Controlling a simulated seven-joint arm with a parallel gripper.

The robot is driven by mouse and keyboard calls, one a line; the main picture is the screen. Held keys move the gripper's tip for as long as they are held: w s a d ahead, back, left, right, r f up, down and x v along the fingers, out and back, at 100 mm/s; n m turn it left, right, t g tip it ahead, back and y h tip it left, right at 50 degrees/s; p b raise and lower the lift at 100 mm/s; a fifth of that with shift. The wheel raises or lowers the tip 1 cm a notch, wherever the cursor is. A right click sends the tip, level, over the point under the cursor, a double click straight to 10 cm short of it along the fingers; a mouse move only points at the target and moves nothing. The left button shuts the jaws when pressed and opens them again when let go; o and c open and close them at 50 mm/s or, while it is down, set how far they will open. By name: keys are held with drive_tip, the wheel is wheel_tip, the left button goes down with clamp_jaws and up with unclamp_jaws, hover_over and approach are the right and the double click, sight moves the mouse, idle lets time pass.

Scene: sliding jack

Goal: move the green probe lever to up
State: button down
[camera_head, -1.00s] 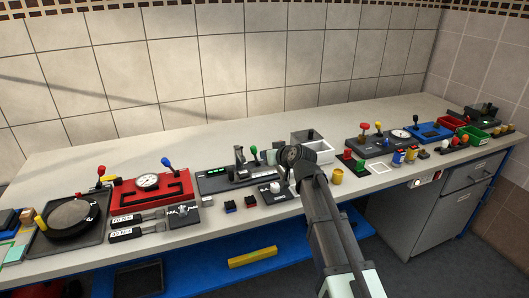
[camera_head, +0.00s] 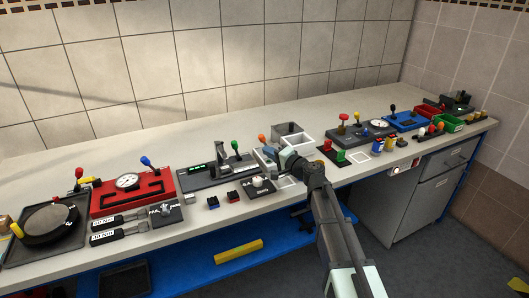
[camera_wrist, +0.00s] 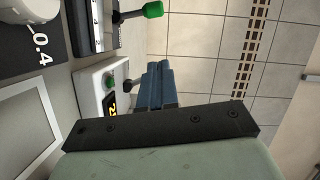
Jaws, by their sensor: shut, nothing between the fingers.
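The green probe lever (camera_head: 234,146) is a green knob on a short dark stem. It stands on a dark device (camera_head: 188,182) with a lit green display, left of my gripper. In the wrist view its green knob (camera_wrist: 153,9) is at the top edge, its stem running left to a dark block (camera_wrist: 92,24). My gripper (camera_head: 265,157) is over the bench, right of the lever and apart from it. In the wrist view its blue-grey fingers (camera_wrist: 157,80) are together and hold nothing.
An orange knob (camera_head: 261,138) stands close behind my gripper. In the wrist view a white panel (camera_wrist: 93,82) with a small yellow display lies beside the fingers. A grey-and-white open box (camera_head: 291,137) is to the right. A red device (camera_head: 133,194) with a gauge is left.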

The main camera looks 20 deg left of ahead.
sight(236, 144)
drive_tip(key=x, duration=0.7)
drive_tip(key=shift+w+a, duration=0.25)
drive_tip(key=shift+a, duration=0.05)
drive_tip(key=shift+s+a+f, duration=0.1)
drive_tip(key=shift+s+a, duration=0.05)
drive_tip(key=shift+a, duration=0.4)
drive_tip(key=shift+s+a+f, duration=0.1)
drive_tip(key=shift+s+a, duration=0.05)
drive_tip(key=shift+a, duration=0.35)
drive_tip(key=shift+s+a+f, duration=0.1)
drive_tip(key=shift+s+a, duration=0.05)
drive_tip(key=shift+a, duration=0.35)
drive_tip(key=shift+s+a+f, duration=0.1)
drive_tip(key=shift+s+a, duration=0.1)
drive_tip(key=shift+a, duration=0.3)
drive_tip(key=shift+s+a+r+n, duration=0.1)
drive_tip(key=shift+s+a+n, duration=0.35)
drive_tip(key=shift+n, duration=0.25)
drive_tip(key=shift+s+a, duration=0.25)
